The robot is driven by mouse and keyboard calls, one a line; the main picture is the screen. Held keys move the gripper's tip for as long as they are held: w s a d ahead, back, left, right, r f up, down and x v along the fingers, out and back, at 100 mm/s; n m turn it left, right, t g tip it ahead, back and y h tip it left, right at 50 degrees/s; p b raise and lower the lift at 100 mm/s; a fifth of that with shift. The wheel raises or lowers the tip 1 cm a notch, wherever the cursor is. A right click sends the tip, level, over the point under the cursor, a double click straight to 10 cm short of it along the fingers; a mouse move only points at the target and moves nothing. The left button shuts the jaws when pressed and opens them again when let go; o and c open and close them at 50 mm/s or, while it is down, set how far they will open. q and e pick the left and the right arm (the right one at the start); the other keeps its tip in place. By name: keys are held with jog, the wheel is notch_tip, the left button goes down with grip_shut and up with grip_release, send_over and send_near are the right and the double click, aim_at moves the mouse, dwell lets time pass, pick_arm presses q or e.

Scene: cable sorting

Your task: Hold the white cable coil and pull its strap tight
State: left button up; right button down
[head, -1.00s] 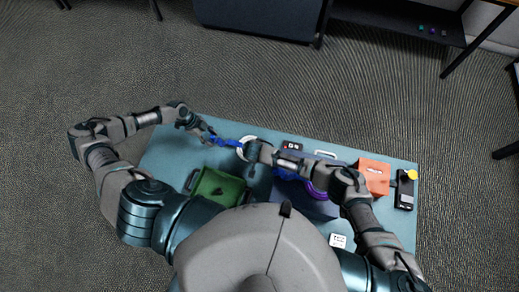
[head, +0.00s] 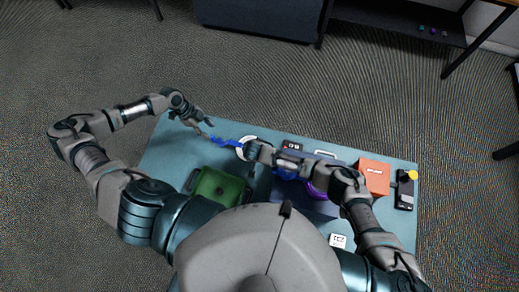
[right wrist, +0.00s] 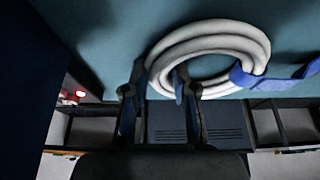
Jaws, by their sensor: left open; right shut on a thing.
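The white cable coil (right wrist: 215,35) lies over the teal table, with its blue strap (right wrist: 275,77) looped round its right side in the right wrist view. In the head view the coil (head: 241,142) is partly hidden by my right gripper (head: 252,152), and the strap (head: 226,142) stretches out to its left. My right gripper (right wrist: 160,85) is shut on the coil's near left part, one finger inside the ring and one outside. My left gripper (head: 203,119) is open and empty, above and left of the strap's free end, apart from it.
The teal table (head: 175,160) also bears a green container (head: 218,188), an orange box (head: 374,176) and a black device with a yellow top (head: 405,190). A purple coil (head: 316,190) lies partly under my right arm. The table's left end is clear.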

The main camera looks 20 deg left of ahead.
jog(key=c, duration=0.8)
grip_release()
jog(key=shift+c, duration=0.2)
jog(key=shift+r, duration=0.1)
jog(key=v, duration=1.1)
jog(key=shift+s+r, duration=0.2)
jog(key=shift+r, duration=0.1)
jog(key=shift+a, duration=0.1)
